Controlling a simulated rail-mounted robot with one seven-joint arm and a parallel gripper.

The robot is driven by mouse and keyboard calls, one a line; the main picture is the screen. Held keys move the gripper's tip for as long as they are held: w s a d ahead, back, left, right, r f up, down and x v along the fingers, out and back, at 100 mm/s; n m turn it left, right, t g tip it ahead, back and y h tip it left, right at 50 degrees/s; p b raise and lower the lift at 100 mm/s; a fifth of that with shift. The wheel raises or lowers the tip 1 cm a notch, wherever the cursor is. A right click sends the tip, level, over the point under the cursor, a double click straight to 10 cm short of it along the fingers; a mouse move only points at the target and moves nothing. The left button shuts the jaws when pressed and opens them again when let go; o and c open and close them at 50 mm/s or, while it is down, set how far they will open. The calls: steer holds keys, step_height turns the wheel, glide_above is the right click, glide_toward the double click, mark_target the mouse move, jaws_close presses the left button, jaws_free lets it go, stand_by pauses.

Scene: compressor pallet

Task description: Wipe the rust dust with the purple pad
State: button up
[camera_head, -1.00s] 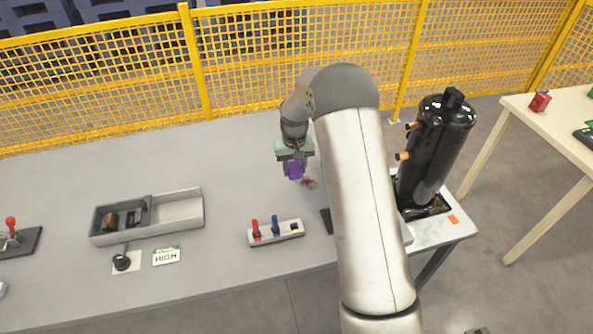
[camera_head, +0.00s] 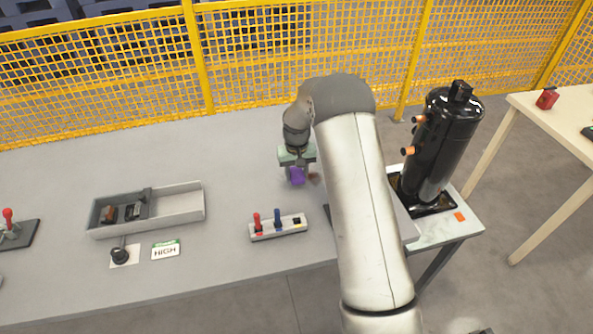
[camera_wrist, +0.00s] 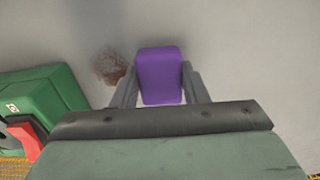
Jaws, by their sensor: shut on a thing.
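My gripper (camera_head: 296,170) is shut on the purple pad (camera_head: 296,177), above or at the grey table top; I cannot tell whether the pad touches it. In the wrist view the purple pad (camera_wrist: 160,75) sits between the two fingers of my gripper (camera_wrist: 160,90). The rust dust is a brown smudge (camera_wrist: 110,66) on the table, just left of the pad in the wrist view. In the head view part of the rust dust (camera_head: 314,177) shows just right of the pad, close to my arm.
A switch block with red and blue levers (camera_head: 277,227) lies in front of the pad. A grey divided tray (camera_head: 180,205) and a HIGH card (camera_head: 166,250) are at left. A black compressor (camera_head: 440,145) stands at right. A green object (camera_wrist: 45,100) is near the gripper.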

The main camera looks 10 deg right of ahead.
steer(key=shift+f+b, duration=0.8)
steer(key=shift+f, duration=0.2)
stand_by(0.5)
steer(key=shift+d, duration=0.1)
